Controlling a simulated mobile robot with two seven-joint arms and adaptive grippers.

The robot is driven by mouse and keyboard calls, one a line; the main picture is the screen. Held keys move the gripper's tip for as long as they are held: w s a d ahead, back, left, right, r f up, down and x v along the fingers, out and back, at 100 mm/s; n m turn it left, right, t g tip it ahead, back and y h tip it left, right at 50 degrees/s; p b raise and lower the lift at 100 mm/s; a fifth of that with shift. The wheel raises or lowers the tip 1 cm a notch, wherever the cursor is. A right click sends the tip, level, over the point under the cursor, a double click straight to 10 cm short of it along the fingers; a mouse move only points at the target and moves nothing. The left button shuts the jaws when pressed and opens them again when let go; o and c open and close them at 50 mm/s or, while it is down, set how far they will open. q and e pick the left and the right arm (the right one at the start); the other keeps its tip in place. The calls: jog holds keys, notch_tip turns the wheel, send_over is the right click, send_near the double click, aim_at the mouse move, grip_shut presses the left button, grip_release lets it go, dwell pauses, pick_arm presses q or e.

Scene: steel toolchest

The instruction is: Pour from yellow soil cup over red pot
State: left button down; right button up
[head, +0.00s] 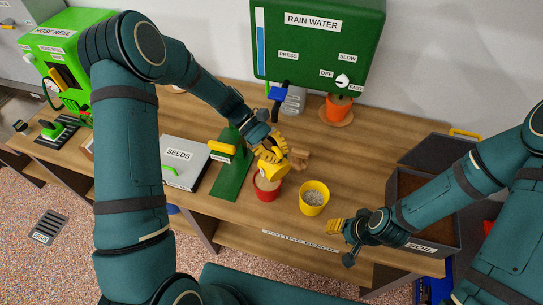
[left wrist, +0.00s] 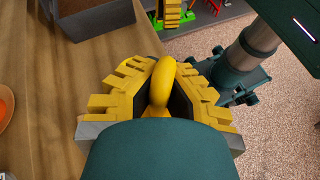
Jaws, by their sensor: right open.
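The yellow soil cup (head: 273,171) is held tilted just above the red pot (head: 266,194), whose inside shows pale brown. My left gripper (head: 268,148) is shut on the cup's yellow handle; the left wrist view shows this handle (left wrist: 162,82) between the dark pads of the gripper (left wrist: 160,98). The cup's inside and any falling soil cannot be made out. My right gripper (head: 345,232) is open and empty, near the bench's front edge, right of a yellow pot.
The yellow pot (head: 314,198) with grey gravel stands right of the red pot. A green stand (head: 232,178) and a SEEDS box (head: 181,163) are to the left. The SOIL bin (head: 447,251) is at right. An orange pot (head: 339,106) stands below the RAIN WATER tank (head: 318,50).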

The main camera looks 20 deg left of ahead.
pick_arm(q)
jog(key=shift+s+d+f+y, duration=0.1)
jog(key=shift+s+d+y, duration=0.1)
jog(key=shift+y, duration=0.1)
jog(key=s+d+t+y, duration=0.1)
jog(key=s+d+f+t+y, duration=0.1)
jog(key=y, duration=0.1)
jog(key=shift+d+f+m, duration=0.25)
jog(key=shift+f+m, duration=0.05)
jog(key=shift+t, duration=0.3)
jog(key=d+f+t+y, duration=0.1)
jog(key=s+f+t+y, duration=0.1)
jog(key=y, duration=0.1)
jog(key=shift+s+d+f, duration=0.2)
jog(key=shift+d+f, duration=0.05)
jog(key=shift+d, duration=0.15)
